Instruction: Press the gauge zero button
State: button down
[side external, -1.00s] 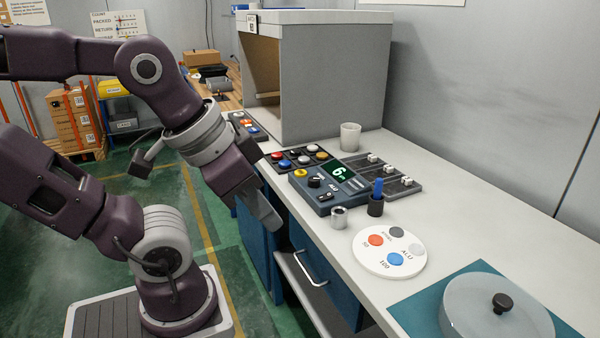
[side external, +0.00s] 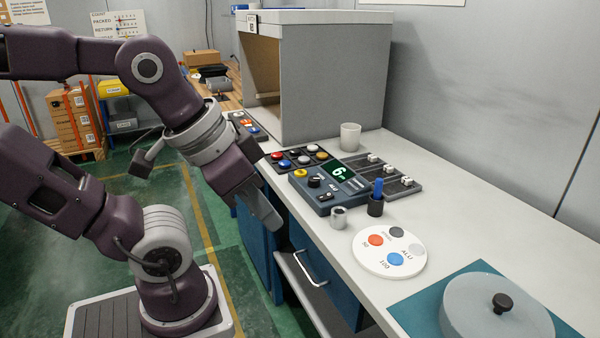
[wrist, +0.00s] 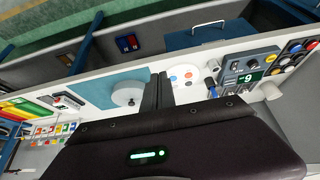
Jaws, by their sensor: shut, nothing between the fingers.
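The blue-grey gauge box (side external: 330,186) sits on the white bench in the side view. It has a green lit display (side external: 341,173) reading 6, a yellow round button (side external: 301,173), a black knob (side external: 314,182) and small switches. I cannot read which control is marked zero. The gauge also shows at the right of the wrist view (wrist: 249,72). My gripper (side external: 268,217) is shut and empty, pointing down beside the bench's front edge, left of the gauge and apart from it. Its dark fingers (wrist: 158,90) show in the middle of the wrist view.
A white disc (side external: 389,268) with coloured round buttons lies nearer. A metal cup (side external: 339,217) and a dark holder with a blue piece (side external: 376,205) stand beside the gauge. A button panel (side external: 298,157), slider panel (side external: 390,175), white cup (side external: 350,137) and grey cabinet (side external: 335,85) are behind.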

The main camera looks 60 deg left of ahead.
jog(key=w+a+r+n+h, duration=0.25)
jog(key=w+n, duration=0.45)
jog(key=w, duration=0.5)
jog(key=w+a+n+t, duration=0.1)
jog(key=w+a+n, duration=0.7)
jog(key=w+a, duration=0.3)
jog(key=n+t+y, duration=0.3)
jog(key=n+y, duration=0.1)
jog(key=n, duration=0.9)
send_over(298, 172)
notch_tip(298, 172, down, 11)
jog(key=shift+s+r+h, duration=0.1)
jog(key=shift+h, duration=0.15)
jog(key=shift+f, duration=4.4)
jog(key=shift+d, duration=0.1)
